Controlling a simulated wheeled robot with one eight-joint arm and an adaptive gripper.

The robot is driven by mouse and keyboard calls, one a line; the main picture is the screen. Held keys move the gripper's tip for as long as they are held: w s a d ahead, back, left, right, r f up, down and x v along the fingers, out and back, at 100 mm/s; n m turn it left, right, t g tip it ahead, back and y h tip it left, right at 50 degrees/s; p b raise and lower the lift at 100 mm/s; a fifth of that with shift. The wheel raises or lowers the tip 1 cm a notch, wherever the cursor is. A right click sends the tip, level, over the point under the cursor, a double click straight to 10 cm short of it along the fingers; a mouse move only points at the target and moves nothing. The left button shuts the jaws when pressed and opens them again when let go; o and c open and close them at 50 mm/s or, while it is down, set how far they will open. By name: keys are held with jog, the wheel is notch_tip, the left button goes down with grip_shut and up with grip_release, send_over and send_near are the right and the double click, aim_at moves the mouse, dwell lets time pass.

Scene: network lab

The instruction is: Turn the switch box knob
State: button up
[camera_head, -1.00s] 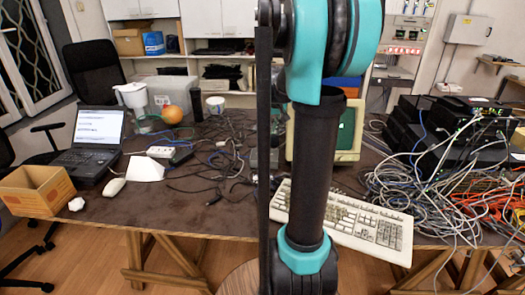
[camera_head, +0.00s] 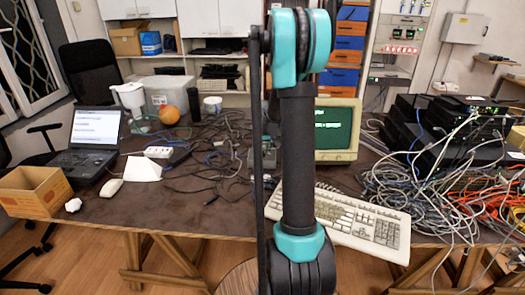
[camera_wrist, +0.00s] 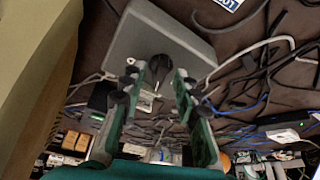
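The switch box (camera_wrist: 125,45) is a plain grey box at the top of the wrist view. Its round black knob (camera_wrist: 158,66) sits on the face turned to the camera. My gripper (camera_wrist: 156,78) is open, with one finger on each side of the knob. I cannot tell whether the fingers touch it. In the head view my arm stands in front, and my gripper is hidden behind it.
A monitor (camera_head: 334,132) stands just right of my arm, and a keyboard (camera_head: 358,224) lies in front of it. Tangled cables (camera_head: 440,185) and stacked black network devices (camera_head: 412,130) fill the right. A laptop (camera_head: 92,145) and cardboard box (camera_head: 35,190) are at the left.

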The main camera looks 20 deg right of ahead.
grip_shut()
jog(key=shift+m, duration=0.5)
jog(key=m, duration=0.1)
jog(key=m+h, duration=0.1)
jog(key=shift+w+a+m+h, duration=0.1)
jog(key=shift+a+m+h, duration=0.1)
jog(key=shift+m+h, duration=0.15)
jog(key=m+h, duration=0.1)
jog(key=m, duration=0.3)
jog(key=shift+a+g, duration=0.15)
jog(key=shift+g, duration=0.25)
jog(key=m+g+h, duration=0.1)
jog(key=m, duration=0.3)
jog(key=shift+w, duration=0.2)
jog(key=shift+w+a+m+g+h, duration=0.15)
jog(key=shift+m+g, duration=0.25)
jog(key=shift+m, duration=0.55)
jog(key=shift+s+d+m+g+h, duration=0.15)
jog(key=shift+m+g, duration=0.25)
jog(key=shift+m, duration=0.5)
jog(key=shift+w+a, duration=0.1)
